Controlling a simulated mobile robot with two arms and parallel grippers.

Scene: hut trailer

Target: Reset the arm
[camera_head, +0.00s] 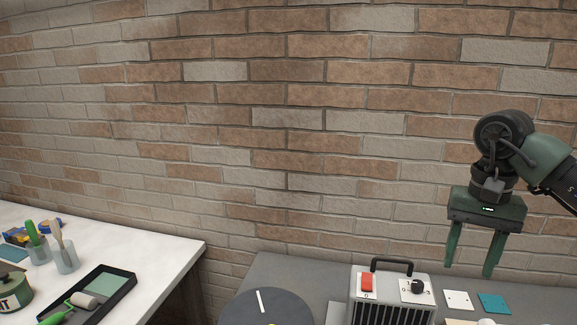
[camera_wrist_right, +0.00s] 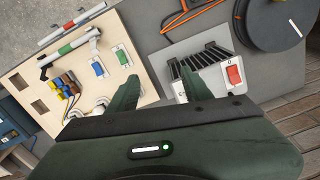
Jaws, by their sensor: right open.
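My right gripper (camera_head: 470,262) hangs in the air at the right of the head view, in front of the brick wall and above the grey table. Its two green fingers point down, stand apart and hold nothing. In the right wrist view its fingers (camera_wrist_right: 158,90) show over the gap between a wooden board and a heater-like box. My left gripper is not in view.
The grey table (camera_head: 285,268) bears a grey box with a red switch (camera_head: 366,284), a dark disc (camera_head: 265,308) and small tiles. A wooden board with parts (camera_wrist_right: 85,75) lies beside the box. A white table (camera_head: 150,244) with a paint tray (camera_head: 122,285) stands left.

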